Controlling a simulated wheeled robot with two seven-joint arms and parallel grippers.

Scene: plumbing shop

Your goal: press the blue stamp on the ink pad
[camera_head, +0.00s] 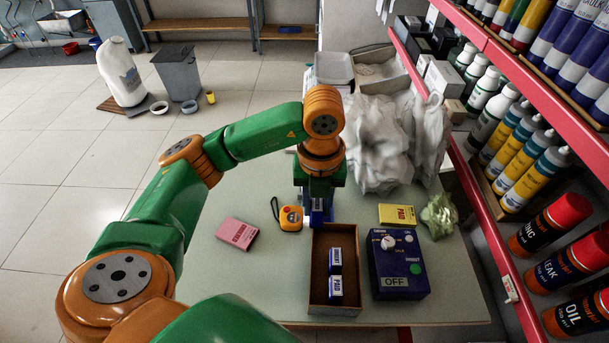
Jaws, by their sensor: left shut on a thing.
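My left gripper (318,203) points down over the table just behind an open brown box. It is shut on a small blue thing (318,217), mostly hidden by the fingers; I cannot tell whether it is clear of the table. Two blue-and-white labelled stamps (335,261) lie in the box. I cannot tell whether either one is the ink pad. My right gripper is not in view.
The brown box (313,283) stands near the table's front edge. A dark blue device (398,263) marked OFF is right of it. An orange-yellow gadget (290,218) is close left of the gripper. Crumpled pale bags (376,145) stand behind right. The table (225,278) is clear at front left.

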